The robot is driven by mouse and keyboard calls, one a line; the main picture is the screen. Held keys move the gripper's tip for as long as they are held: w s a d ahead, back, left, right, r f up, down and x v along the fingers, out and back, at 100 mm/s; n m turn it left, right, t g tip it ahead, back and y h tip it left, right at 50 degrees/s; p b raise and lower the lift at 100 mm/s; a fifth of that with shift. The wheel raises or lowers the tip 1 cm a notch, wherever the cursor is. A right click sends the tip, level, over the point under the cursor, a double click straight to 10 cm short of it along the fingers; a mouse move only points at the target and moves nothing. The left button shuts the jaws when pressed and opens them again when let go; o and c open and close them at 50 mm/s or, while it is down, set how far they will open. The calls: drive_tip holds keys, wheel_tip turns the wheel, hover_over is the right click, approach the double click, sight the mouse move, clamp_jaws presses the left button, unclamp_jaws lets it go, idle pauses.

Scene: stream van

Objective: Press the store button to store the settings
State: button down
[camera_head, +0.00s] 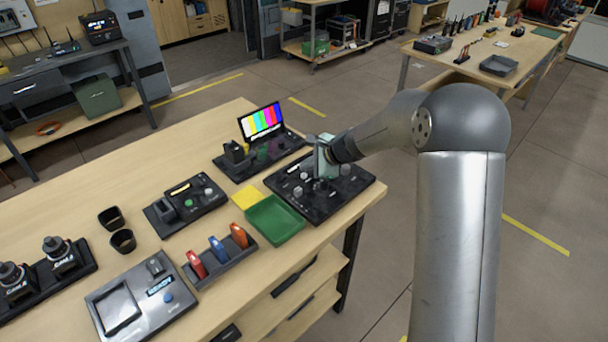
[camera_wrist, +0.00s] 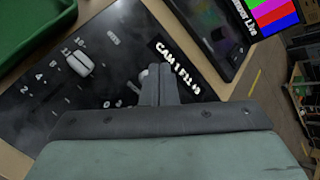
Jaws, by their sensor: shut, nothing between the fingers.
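A black control panel (camera_head: 347,200) with several knobs and small buttons lies at the right end of the wooden table. In the wrist view the panel (camera_wrist: 60,105) shows a dial (camera_wrist: 80,62) with numbers around it and a lit readout (camera_wrist: 178,70) with camera text. My gripper (camera_head: 320,178) is above the panel, pointing down, its fingers together and empty. In the wrist view the fingertips (camera_wrist: 160,70) are beside the readout, with a pale round control (camera_wrist: 145,76) partly hidden behind them. I cannot read a store label, and I cannot tell whether the fingertips touch the panel.
A colour-bar monitor (camera_head: 262,121) stands behind the panel. A green tray (camera_head: 275,219) is close on its left, with a yellow pad (camera_head: 245,197) beyond. A rack with red, blue and orange items (camera_head: 219,262) and a smaller black device (camera_head: 188,203) are further left.

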drive_tip(key=shift+f, duration=0.2)
idle(0.6)
drive_tip(key=shift+f+b, duration=0.25)
drive_tip(key=shift+b, duration=0.25)
drive_tip(key=shift+f+b, duration=0.45)
drive_tip(key=shift+b, duration=0.05)
idle(0.4)
drive_tip(key=shift+r+p, duration=0.6)
drive_tip(key=shift+r, duration=0.3)
wheel_tip(320, 180, up, 5)
drive_tip(key=p, duration=0.3)
drive_tip(key=shift+p, duration=0.35)
idle(0.6)
